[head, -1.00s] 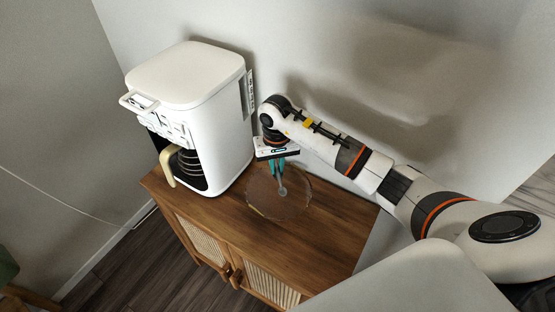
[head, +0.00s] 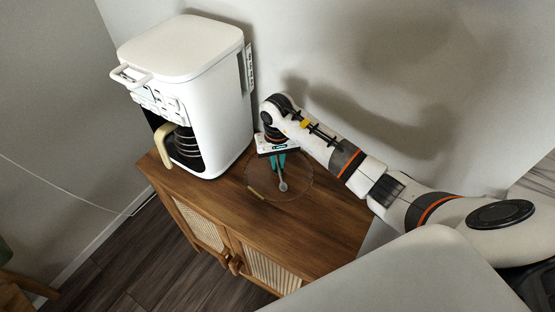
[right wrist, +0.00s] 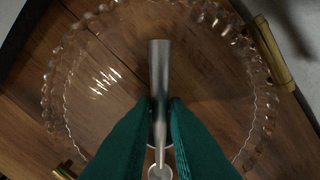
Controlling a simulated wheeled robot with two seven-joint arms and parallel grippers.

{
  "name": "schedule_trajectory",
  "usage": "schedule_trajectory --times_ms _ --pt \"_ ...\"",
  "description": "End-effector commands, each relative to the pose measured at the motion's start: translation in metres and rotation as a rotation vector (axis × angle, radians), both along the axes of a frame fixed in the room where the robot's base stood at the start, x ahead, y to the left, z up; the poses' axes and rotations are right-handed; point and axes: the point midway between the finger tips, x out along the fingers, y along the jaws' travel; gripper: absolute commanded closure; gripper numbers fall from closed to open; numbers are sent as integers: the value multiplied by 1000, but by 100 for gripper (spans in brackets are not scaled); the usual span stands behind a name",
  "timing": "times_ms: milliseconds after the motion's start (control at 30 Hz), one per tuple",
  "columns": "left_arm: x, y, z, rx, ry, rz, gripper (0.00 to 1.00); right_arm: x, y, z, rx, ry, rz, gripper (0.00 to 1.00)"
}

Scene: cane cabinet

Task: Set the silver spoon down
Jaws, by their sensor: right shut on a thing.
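The silver spoon (head: 283,185) is held in my right gripper (head: 280,168), whose teal fingers are shut on it. In the head view it hangs over a clear glass plate with a scalloped rim (head: 300,196). In the right wrist view the spoon's handle (right wrist: 160,70) runs up between the fingertips (right wrist: 160,112), and its other end (right wrist: 159,172) shows low between the fingers. The plate's rim (right wrist: 52,90) circles it. I cannot tell whether the spoon touches the plate. My left gripper is not in view.
The plate rests on a wooden cabinet (head: 325,222) with cane doors. A large white coffee maker (head: 200,90) stands close on the left, its pot handle (head: 163,145) facing front. A brass handle (right wrist: 270,52) lies at the plate's edge. The cabinet top is clear to the right.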

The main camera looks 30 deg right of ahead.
Motion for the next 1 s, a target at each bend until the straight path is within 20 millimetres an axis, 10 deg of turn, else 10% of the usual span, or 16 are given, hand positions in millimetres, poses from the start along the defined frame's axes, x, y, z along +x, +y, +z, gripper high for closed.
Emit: schedule_trajectory --times_ms 200,767,1000 --pt "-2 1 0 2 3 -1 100 0 0 0 0 0 0 61" --pt "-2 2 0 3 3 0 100 0 0 1 0 0 0 61" --pt "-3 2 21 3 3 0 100 1 -2 32 -4 -2 0 61"
